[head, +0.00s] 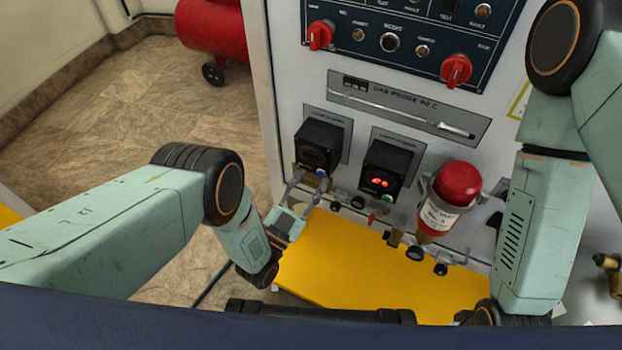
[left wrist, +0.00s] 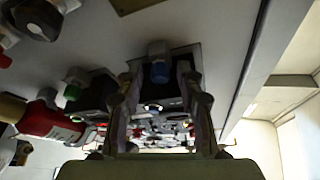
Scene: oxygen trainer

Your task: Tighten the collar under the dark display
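The dark display box (head: 318,145) is on the panel, left of a box with a lit red display (head: 385,168). Below the dark one is a small fitting, partly hidden by my left gripper (head: 308,186).
A red bottle (head: 458,186) in a holder stands right of the displays, with several small valves below. A yellow platform (head: 370,270) lies below the panel. A red tank (head: 212,28) is behind left.

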